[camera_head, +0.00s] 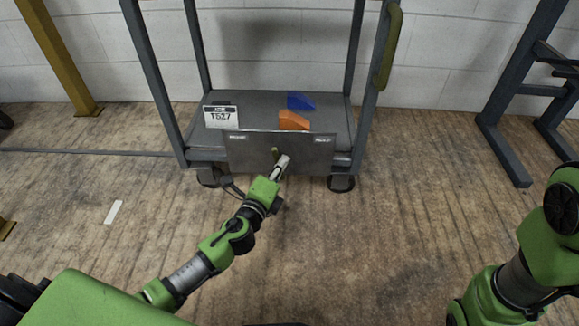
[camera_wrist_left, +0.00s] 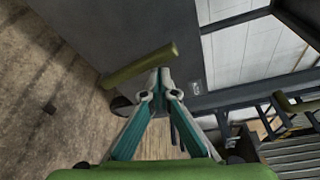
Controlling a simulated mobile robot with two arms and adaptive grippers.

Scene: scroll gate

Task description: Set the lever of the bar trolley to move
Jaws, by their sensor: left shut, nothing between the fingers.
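The bar trolley (camera_head: 262,98) stands against the wall, with a grey panel (camera_head: 305,152) across its front. A short olive lever (camera_head: 275,151) sits near the panel's middle. In the left wrist view the lever (camera_wrist_left: 138,66) is a round olive bar pointing across the picture. My left gripper (camera_head: 284,160) is shut and empty, its tips at the panel beside the lever. In the wrist view the closed fingertips (camera_wrist_left: 160,78) are close to the lever's right end; I cannot tell whether they touch. My right gripper is out of view.
An orange block (camera_head: 293,121), a blue block (camera_head: 300,101) and a white number card (camera_head: 220,116) lie on the trolley shelf. The panel has small labels at its upper corners, hard to read. A dark rack (camera_head: 498,100) stands right. The wooden floor in front is mostly clear.

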